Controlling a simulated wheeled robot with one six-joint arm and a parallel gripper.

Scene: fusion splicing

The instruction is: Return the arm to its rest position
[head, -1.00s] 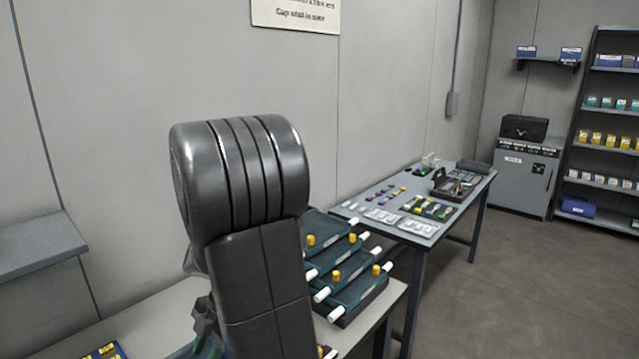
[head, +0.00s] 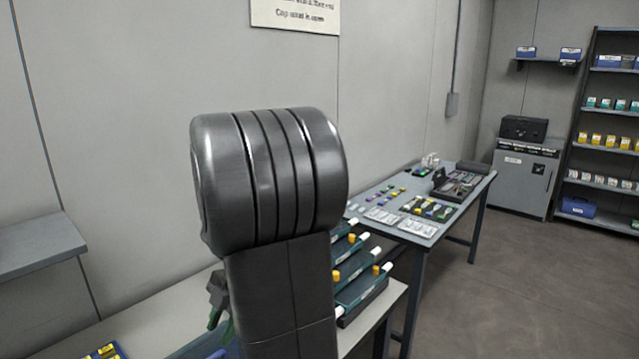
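My arm (head: 275,200) rises large and dark in the middle of the head view, with a thick ribbed joint on top. Part of what looks like my gripper (head: 218,305) shows low at the left edge of the arm, with some green at its lower end. The arm hides the rest of it, so I cannot tell whether its fingers are open or hold anything.
Stacked green trays with yellow knobs and white ends (head: 362,290) stand close right of my arm on a pale bench (head: 140,325). A grey shelf (head: 35,245) juts from the left wall. A table with small parts (head: 425,225) stands farther right. Open floor lies at right.

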